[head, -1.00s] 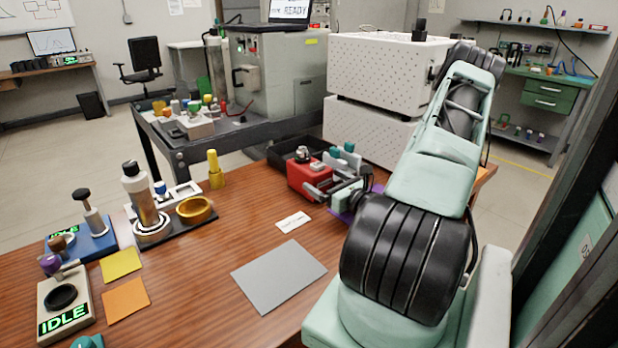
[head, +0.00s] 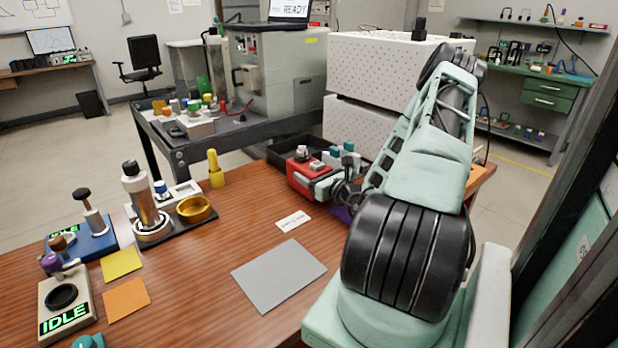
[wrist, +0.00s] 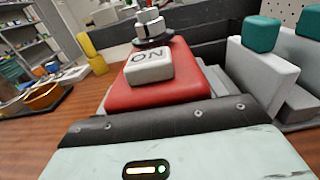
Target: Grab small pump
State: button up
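The small pump appears to be the red unit (head: 302,170) at the back of the wooden table, by the black tray. In the wrist view the red unit (wrist: 150,90) fills the middle, with a white "ON" block and a stacked grey knob on top. My gripper (head: 325,186) is right up against its near side in the head view and hides its lower front. In the wrist view my mint housing and black edge cover the bottom. The fingertips are hidden, so I cannot tell whether they are around the unit or touching it.
Teal-topped grey blocks (wrist: 262,70) stand just right of the red unit. The black tray wall (wrist: 215,38) is behind it. A yellow bottle (head: 215,170) and gold bowl (head: 196,208) stand to the left.

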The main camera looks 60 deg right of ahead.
jog(key=c, duration=0.4)
jog(key=shift+c, duration=0.2)
jog(key=shift+r, duration=0.1)
